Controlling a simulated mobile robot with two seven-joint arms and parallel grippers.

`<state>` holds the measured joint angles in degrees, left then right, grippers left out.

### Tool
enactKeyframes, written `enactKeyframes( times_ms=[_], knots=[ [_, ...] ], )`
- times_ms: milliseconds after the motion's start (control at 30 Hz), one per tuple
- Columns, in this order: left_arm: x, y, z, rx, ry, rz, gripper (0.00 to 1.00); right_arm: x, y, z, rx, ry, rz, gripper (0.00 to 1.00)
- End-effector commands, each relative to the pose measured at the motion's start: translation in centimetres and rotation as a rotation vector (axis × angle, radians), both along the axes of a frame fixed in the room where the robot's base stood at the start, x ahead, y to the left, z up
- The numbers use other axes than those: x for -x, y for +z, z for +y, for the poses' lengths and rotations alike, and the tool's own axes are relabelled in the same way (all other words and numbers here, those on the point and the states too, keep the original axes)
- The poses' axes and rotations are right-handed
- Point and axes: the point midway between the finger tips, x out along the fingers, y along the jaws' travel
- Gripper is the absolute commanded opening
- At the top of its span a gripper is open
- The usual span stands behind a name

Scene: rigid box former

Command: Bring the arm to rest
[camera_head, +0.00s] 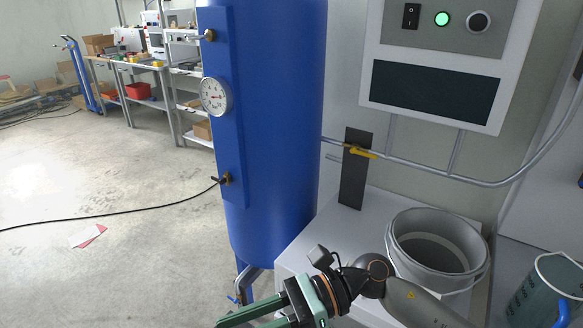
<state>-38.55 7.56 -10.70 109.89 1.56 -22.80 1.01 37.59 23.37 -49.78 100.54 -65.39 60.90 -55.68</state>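My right arm comes in from the lower right, in front of the white bench. Its gripper (250,312) has green fingers that point to the lower left, in front of the foot of the blue tank. No object shows in the visible part of the gripper. My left gripper is out of view.
A blue tank (270,120) with a gauge (215,96) stands close behind the gripper. A grey round container (405,225) sits on the white bench (300,262) beside my arm. A bucket (545,295) is at lower right. Open floor (120,260) lies left.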

Motion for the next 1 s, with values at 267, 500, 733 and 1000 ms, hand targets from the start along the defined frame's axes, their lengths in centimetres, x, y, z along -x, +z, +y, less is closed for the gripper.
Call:
enactKeyframes(
  times_ms=[267,500,733,1000],
  knots=[
    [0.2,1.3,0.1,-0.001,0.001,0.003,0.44,-5.7,3.8,-2.1,-0.464,-0.405,0.952,0.33],
    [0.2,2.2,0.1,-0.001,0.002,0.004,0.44,-10.3,-4.6,-10.7,-0.828,-0.735,1.816,0.33],
    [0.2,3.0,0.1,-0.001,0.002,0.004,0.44,-5.6,-18.6,-19.3,-1.207,-1.028,2.571,0.33],
    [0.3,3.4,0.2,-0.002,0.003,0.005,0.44,3.8,-27.5,-23.7,1.136,0.907,-2.234,0.33]
  ],
)
